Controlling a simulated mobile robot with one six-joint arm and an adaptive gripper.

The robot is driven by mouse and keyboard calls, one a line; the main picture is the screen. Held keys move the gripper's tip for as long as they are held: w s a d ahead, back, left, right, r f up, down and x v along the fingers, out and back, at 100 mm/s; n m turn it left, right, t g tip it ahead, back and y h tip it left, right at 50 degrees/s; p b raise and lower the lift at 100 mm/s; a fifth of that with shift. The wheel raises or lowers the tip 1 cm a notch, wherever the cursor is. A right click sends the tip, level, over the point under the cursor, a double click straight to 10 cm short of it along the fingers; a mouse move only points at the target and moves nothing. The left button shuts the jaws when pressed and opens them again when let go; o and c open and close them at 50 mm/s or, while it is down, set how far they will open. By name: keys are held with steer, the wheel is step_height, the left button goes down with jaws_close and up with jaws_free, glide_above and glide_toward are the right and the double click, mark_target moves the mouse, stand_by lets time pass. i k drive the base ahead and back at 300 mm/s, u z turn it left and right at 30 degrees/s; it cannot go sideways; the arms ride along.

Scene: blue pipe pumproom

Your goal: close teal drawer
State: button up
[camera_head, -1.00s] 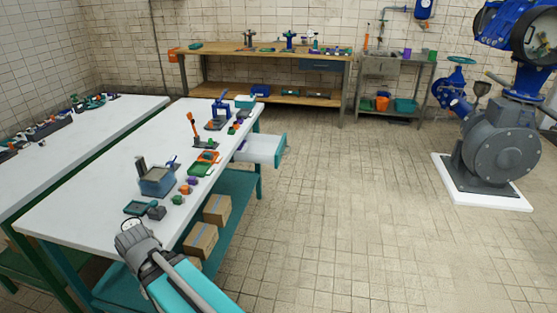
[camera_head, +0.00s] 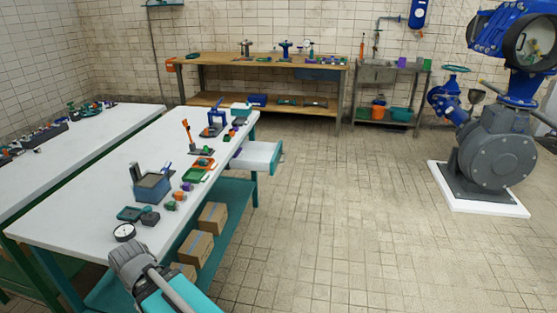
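The teal drawer (camera_head: 278,159) is open and sticks out from the right side of the white-topped table (camera_head: 75,213), near its far end. Its teal front faces right, and its pale box shows between the front and the table. A part of my arm, grey and teal, shows at the bottom left by the table's near right edge. It is well short of the drawer and not touching it. I cannot make out any gripper fingers in this view.
On the table are a gauge (camera_head: 124,232), a blue-grey box (camera_head: 153,188), a blue press (camera_head: 214,122) and small coloured parts. Cardboard boxes (camera_head: 196,246) sit on the teal shelf below. A large pump (camera_head: 495,155) stands at right. The tiled floor between is clear.

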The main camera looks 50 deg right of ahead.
mark_target(259, 155)
steer(key=z, duration=0.25)
steer(key=k, duration=0.75)
steer(key=z, duration=0.65)
steer(key=k, duration=0.55)
steer(key=z, duration=0.55)
steer(key=i, duration=0.65)
steer(key=z, duration=0.5)
steer(key=i, duration=1.7)
steer(key=u, duration=0.9)
